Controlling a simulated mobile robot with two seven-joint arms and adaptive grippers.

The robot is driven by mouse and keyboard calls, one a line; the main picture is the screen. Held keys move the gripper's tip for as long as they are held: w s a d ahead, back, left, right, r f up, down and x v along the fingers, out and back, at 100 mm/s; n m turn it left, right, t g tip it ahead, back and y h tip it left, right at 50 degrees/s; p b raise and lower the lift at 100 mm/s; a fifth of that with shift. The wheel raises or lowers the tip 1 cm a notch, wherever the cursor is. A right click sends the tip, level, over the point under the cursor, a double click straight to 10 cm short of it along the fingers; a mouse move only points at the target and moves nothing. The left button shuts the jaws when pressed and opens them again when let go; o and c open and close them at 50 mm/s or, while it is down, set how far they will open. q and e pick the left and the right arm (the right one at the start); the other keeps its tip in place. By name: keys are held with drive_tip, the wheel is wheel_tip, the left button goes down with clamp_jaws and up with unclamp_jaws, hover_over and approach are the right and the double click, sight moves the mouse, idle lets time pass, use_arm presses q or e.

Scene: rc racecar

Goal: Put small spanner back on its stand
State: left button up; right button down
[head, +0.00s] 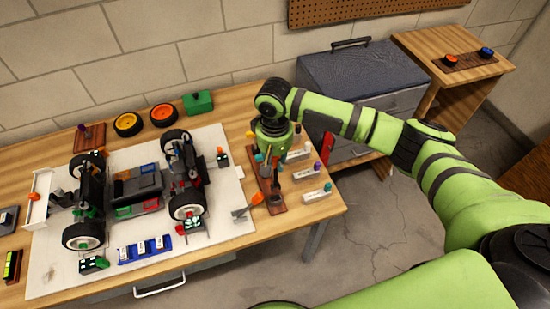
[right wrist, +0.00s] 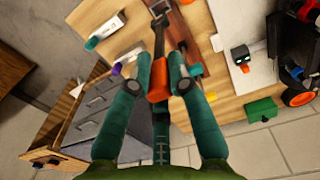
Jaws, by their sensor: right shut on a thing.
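My right gripper (head: 268,160) reaches down over the brown wooden stand (head: 279,208) at the right side of the table. In the right wrist view its teal fingers (right wrist: 158,84) are shut on the orange handle of the small spanner (right wrist: 158,86). The spanner's dark shaft points up in that view, beside the stand (right wrist: 188,20). The stand's far part is partly hidden by the gripper. I cannot tell whether the spanner touches the stand. My left gripper is not in view.
A partly built car (head: 138,185) stands on the mat. White labelled holders (head: 316,195) line the table's right edge. A grey cabinet (head: 362,75) stands behind.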

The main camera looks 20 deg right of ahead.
drive_tip(key=shift+r+p, duration=0.15)
drive_tip(key=shift+p, duration=0.15)
wheel_tip(320, 180, down, 4)
drive_tip(key=shift+r+b, duration=0.15)
drive_tip(key=shift+b, duration=0.7)
drive_tip(key=shift+f+b, duration=0.35)
drive_tip(key=shift+f, duration=0.55)
drive_tip(key=shift+r, duration=0.1)
drive_tip(key=shift+p, duration=0.55)
drive_tip(key=shift+p, duration=0.45)
